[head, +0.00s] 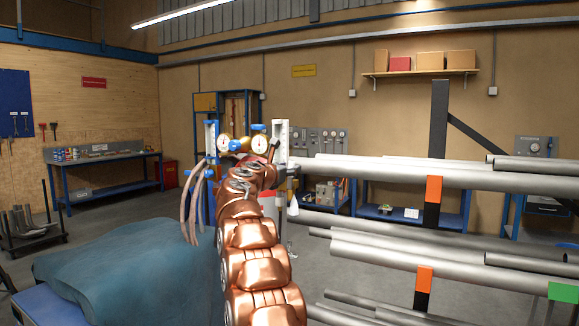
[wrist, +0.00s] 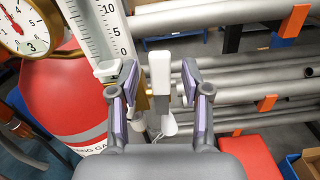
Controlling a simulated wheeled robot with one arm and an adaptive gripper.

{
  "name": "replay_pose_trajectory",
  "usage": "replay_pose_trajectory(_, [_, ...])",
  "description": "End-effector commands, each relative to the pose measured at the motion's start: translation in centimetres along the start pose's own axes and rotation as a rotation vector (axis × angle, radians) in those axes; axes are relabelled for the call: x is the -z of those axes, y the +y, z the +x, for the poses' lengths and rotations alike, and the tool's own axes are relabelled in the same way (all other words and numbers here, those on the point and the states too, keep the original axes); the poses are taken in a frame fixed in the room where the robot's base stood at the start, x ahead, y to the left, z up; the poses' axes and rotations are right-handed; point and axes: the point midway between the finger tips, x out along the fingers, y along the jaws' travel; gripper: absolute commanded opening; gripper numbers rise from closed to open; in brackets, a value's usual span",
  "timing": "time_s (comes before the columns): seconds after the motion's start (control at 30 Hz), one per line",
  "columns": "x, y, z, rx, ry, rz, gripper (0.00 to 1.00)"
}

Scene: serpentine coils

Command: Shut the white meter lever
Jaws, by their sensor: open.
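The white lever (wrist: 160,72) stands upright between the fingers of my gripper (wrist: 157,80) in the wrist view. The gripper is open, with a purple-padded finger on each side of the lever and a visible gap on the right. A brass-coloured part shows beside the lever, partly hidden by the left finger. A white meter scale (wrist: 108,32) with black numbers rises to the left of the lever. In the head view my copper arm reaches toward the gauges and a white meter column (head: 281,138); the lever and gripper are hard to make out there.
A red tank (wrist: 62,100) and a round dial gauge (wrist: 25,28) are close on the left in the wrist view. Racked grey pipes (head: 400,172) fill the right side. A blue-covered load (head: 130,265) stands at front left. Open floor lies between it and the back benches.

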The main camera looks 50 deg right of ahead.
Motion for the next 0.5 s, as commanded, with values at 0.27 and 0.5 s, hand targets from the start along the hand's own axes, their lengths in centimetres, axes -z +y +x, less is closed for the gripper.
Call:
replay_pose_trajectory(0.27, [0.18, 0.02, 0.88, 0.0, 0.001, -0.004, 0.48])
replay_pose_trajectory(0.5, [0.18, -0.02, 0.9, 0.001, 0.001, -0.003, 0.48])
